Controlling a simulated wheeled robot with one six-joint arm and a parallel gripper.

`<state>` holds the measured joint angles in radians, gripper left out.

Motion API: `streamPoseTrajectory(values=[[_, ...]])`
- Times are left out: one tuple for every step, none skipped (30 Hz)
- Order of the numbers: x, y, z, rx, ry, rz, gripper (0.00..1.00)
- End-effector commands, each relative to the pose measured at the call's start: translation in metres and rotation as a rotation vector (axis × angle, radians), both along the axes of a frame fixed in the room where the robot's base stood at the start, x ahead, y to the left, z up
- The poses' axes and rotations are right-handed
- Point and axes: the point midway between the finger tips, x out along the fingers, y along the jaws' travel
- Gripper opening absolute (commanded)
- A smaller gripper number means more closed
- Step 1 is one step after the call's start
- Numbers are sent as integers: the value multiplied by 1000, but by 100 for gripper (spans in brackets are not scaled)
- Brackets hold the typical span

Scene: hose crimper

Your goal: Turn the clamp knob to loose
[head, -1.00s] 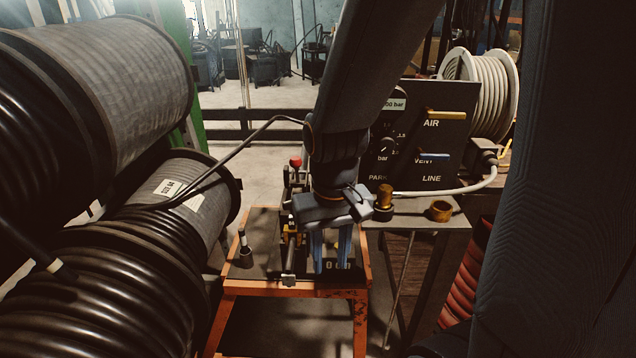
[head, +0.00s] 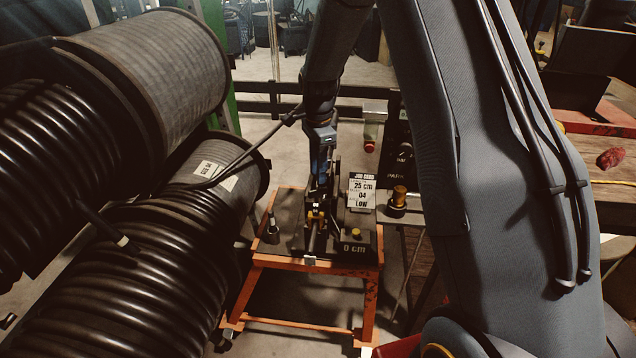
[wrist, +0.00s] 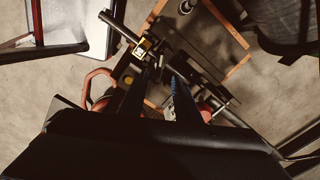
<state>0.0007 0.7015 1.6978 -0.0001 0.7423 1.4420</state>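My gripper (head: 320,172) points down at the left side of the dark fixture (head: 345,247) on the orange cart. Its two fingers show apart in the wrist view (wrist: 160,78), with no object clearly held between them. A small yellow knob (head: 356,234) sits on the fixture, right of the gripper. A yellow part (head: 315,216) of the clamp mechanism is just below the fingers; it may also be the yellow part in the wrist view (wrist: 142,47). I cannot tell for certain which is the clamp knob, or whether the fingers touch anything.
A job card (head: 361,193) reading 25 cm, 04, Low stands behind the fixture. A brass fitting (head: 398,198) is on the bench to the right. Large hose reels (head: 150,75) crowd the left. A small dark cylinder (head: 271,230) stands at the cart's left edge.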

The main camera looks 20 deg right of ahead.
Motion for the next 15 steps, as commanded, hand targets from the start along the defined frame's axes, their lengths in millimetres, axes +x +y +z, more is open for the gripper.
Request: streamPoseTrajectory(values=[[-2, 0, -7, 0, 5, 1, 30], [-2, 0, -12, 0, 5, 1, 30], [-2, 0, -18, 0, 4, 2, 30], [-2, 0, -23, 0, 5, 2, 30], [-2, 0, -27, 0, 4, 2, 30], [-2, 0, -33, 0, 3, 2, 30], [-2, 0, -37, 0, 4, 2, 30], [-2, 0, -40, 0, 4, 2, 30], [-1, 0, -44, 0, 2, 2, 30], [-1, 0, -47, 0, 2, 2, 30], [-1, 0, -50, 0, 2, 2, 30], [-1, 0, -53, 0, 2, 2, 30], [-1, 0, -55, 0, 1, 2, 30], [-1, 0, -56, 0, 1, 2, 30], [-1, 0, -58, 0, 0, 2, 30]])
